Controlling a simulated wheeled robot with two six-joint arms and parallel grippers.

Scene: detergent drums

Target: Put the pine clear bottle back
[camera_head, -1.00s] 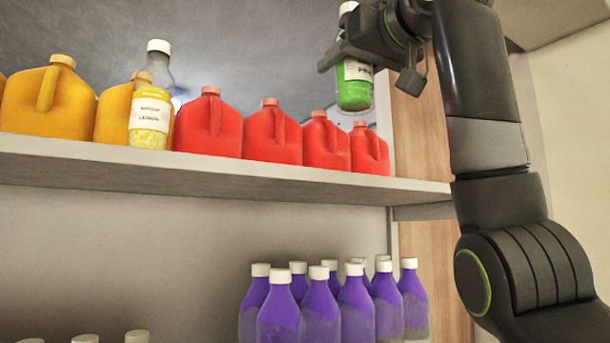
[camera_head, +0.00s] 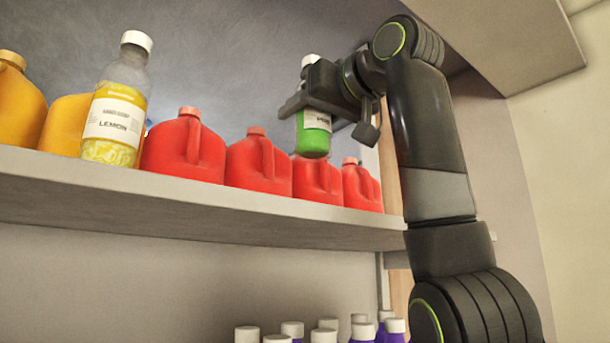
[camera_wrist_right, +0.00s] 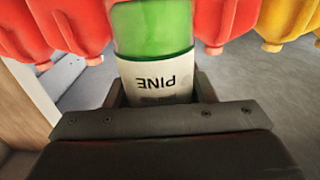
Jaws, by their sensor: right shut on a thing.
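The pine bottle (camera_head: 313,139) is clear with green contents, a white label and a white cap. My right gripper (camera_head: 308,102) is shut on it and holds it upright in front of the red jugs at the upper shelf (camera_head: 200,206). In the right wrist view the bottle (camera_wrist_right: 154,38) appears upside down, its label reading PINE, between the fingers of my right gripper (camera_wrist_right: 155,95). I cannot tell from the head view whether its base is over the shelf. My left gripper is not in view.
A lemon bottle (camera_head: 115,112) with yellow contents stands at the shelf's front left. Several red jugs (camera_head: 257,160) stand in a row, with orange jugs (camera_head: 18,103) to the left. Purple bottles (camera_head: 393,329) stand on a lower level. An overhang (camera_head: 510,45) is at upper right.

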